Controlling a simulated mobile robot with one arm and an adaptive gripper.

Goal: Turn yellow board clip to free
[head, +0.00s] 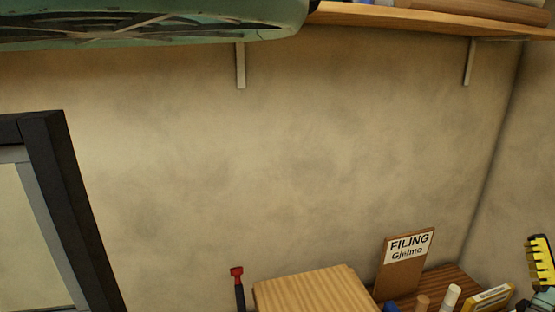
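I cannot make out a yellow board clip for certain in the head view. A yellow piece with black teeth (539,262) stands at the right edge, partly cut off by the frame. A small yellow box-like item (488,298) lies at the lower right, with its lower part near the frame's edge. I cannot tell if either belongs to the clip. My gripper is not in view.
A filing sign (409,247) stands behind a wooden block (307,290). A red-topped tool (237,279) is left of the block. A dark frame (60,200) stands at left. A shelf (420,19) and a green slatted body (150,25) hang above. The middle wall is bare.

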